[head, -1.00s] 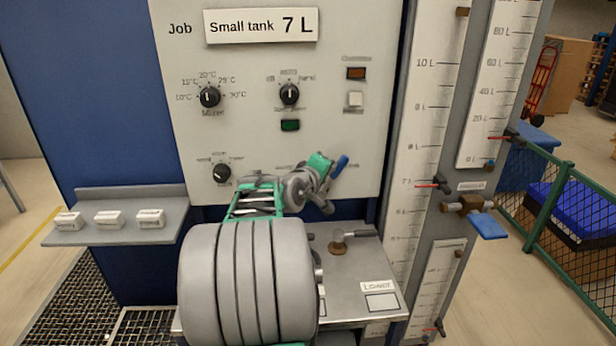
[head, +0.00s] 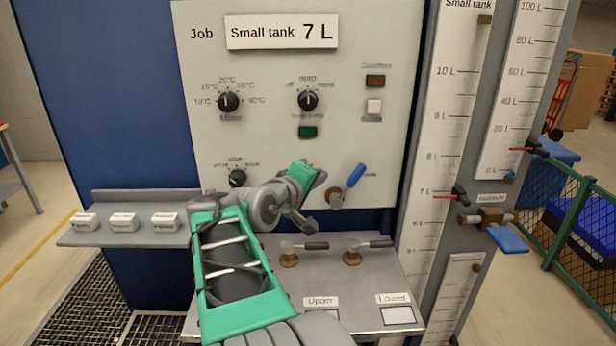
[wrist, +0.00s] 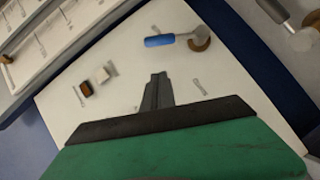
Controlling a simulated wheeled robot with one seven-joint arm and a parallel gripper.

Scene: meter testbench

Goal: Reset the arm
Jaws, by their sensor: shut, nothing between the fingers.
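My gripper (wrist: 157,78) shows in the wrist view with its dark fingers shut together and nothing between them. It points towards the white control panel (wrist: 130,70). In the head view my green and grey arm crosses the lower panel, and the fingers cannot be made out clearly. The blue-handled valve (head: 355,175) is just right of the arm's end, tilted up to the right, with a visible gap. The same blue handle (wrist: 165,41) lies above the fingertips in the wrist view, apart from them.
Two lever valves (head: 289,258) (head: 352,257) stand on the grey bench (head: 370,290) below. Panel knobs (head: 307,100), a shelf with white blocks (head: 122,222) and gauge columns with red-pointed markers (head: 457,194) stand around. A green fence (head: 560,230) is at right.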

